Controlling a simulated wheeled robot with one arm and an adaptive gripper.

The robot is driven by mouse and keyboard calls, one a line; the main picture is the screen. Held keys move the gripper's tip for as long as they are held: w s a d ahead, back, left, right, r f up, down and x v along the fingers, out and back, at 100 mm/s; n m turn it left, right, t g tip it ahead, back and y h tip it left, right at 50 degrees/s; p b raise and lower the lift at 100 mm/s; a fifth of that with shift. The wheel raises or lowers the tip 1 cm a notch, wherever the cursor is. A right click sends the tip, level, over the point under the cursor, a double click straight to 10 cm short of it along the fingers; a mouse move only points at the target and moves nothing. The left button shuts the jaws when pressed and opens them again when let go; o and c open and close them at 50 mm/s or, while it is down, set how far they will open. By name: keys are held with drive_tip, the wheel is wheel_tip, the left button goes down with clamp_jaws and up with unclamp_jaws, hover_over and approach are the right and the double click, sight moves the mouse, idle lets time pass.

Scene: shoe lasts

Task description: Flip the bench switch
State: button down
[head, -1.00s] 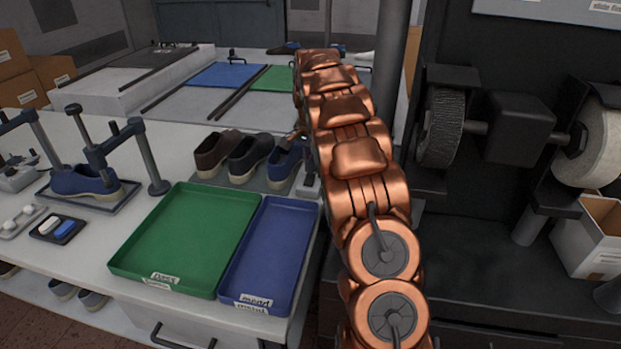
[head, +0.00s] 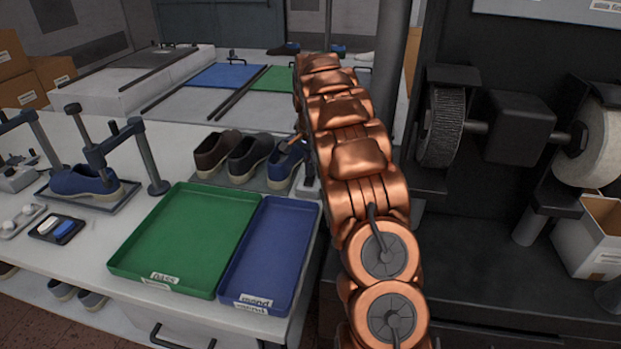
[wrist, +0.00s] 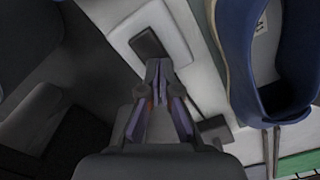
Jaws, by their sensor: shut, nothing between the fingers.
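The bench switch (wrist: 148,42) shows in the wrist view as a dark rocker on a pale plate (wrist: 176,48). My gripper (wrist: 156,66) is shut and empty, with its fingertips just below the rocker in the picture. I cannot tell whether the tips touch it. In the head view a small pale block (head: 309,184) at the bench's right edge may be the switch's base, partly hidden by my copper arm. My gripper is hidden there behind the arm.
A blue shoe (head: 286,160) stands close to the switch; it fills the right of the wrist view (wrist: 238,60). Two darker shoes stand beside it. A green tray (head: 185,240) and a blue tray (head: 270,255) lie in front. A brush wheel machine (head: 442,125) stands at right.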

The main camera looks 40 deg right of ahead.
drive_tip(key=shift+f, duration=0.2)
drive_tip(key=shift+r+p, duration=1.2)
drive_tip(key=shift+r, duration=2.35)
